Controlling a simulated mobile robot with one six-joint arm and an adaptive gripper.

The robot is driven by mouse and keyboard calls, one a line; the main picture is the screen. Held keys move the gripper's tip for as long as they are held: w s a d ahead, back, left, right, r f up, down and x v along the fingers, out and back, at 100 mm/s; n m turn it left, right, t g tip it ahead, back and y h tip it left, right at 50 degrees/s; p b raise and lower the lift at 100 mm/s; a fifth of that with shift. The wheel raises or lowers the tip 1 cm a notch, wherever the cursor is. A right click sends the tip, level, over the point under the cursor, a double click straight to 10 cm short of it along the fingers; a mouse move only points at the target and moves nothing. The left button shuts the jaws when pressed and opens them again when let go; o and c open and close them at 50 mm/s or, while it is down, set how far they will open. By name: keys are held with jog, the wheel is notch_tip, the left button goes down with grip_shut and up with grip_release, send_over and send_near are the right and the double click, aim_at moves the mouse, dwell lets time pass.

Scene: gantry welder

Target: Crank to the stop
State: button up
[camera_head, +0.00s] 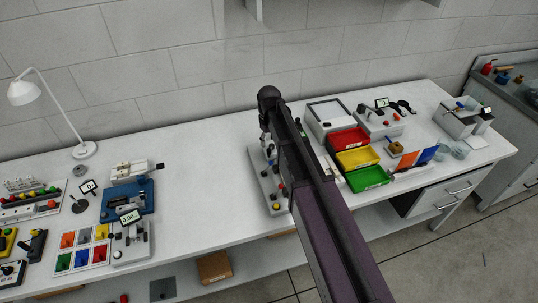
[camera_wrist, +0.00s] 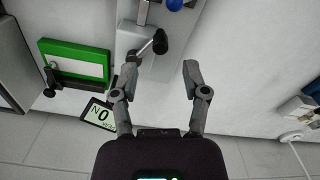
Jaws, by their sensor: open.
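In the wrist view a short metal crank (camera_wrist: 147,47) with a black knob (camera_wrist: 160,41) sits on a light grey device, near a blue ball (camera_wrist: 173,4). My gripper (camera_wrist: 160,64) is open and empty. The knob appears between and just beyond its fingertips in the picture; I see no grip on it, and the depth gap is unclear. A small display (camera_wrist: 98,114) reading 0 is left of my gripper. In the head view the device's grey base (camera_head: 267,184) shows beside my arm, which hides much of it and my fingers.
A green-framed panel (camera_wrist: 76,62) lies left of the crank in the wrist view. In the head view red (camera_head: 348,139), yellow (camera_head: 357,158) and green (camera_head: 367,177) bins stand right of my arm. A blue fixture (camera_head: 127,199) stands left; the bench between is clear.

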aim_at(269, 149)
jog(key=shift+f+b, duration=2.5)
jog(key=shift+f, duration=0.25)
grip_shut()
